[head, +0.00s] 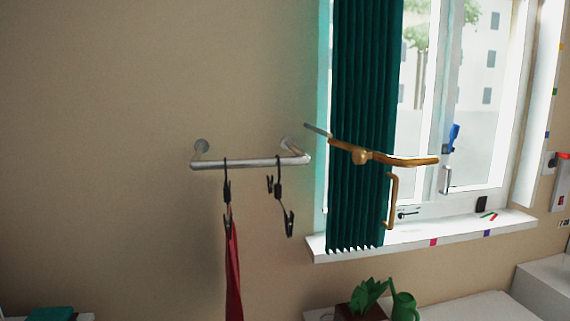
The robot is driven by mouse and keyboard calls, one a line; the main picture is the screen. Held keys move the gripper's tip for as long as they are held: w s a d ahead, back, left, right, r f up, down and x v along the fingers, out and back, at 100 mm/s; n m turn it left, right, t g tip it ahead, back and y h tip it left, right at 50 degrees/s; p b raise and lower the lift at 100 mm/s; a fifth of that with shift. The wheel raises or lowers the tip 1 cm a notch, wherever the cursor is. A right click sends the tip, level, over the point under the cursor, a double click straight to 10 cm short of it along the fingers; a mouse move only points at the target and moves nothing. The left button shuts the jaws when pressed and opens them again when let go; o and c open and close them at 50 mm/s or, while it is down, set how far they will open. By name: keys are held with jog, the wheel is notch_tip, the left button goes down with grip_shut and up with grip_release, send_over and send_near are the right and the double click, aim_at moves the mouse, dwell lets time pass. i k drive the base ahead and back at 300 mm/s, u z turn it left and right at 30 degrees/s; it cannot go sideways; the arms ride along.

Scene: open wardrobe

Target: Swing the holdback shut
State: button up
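The holdback (400,159) is a brass-coloured bar in front of the dark green curtain (362,90). It runs from a grey stub (318,130) at the curtain's left edge, past a round knob, to a bent end at the right, over the window. A brass D-shaped handle (393,201) shows below the bar, near the curtain's right edge. The curtain hangs in narrow, gathered folds behind the bar. I cannot tell whether the bar touches the cloth. My gripper is not in view.
A metal wall rail (250,163) left of the curtain carries black clip hangers, one with a red cloth (234,275). The white windowsill (450,231) holds small items. Below stand a potted plant (366,297) and green watering can (404,306). The left wall is bare.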

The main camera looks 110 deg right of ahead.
aim_at(360, 155)
jog(key=u, duration=0.05)
jog(key=i, duration=0.35)
jog(key=z, duration=3.05)
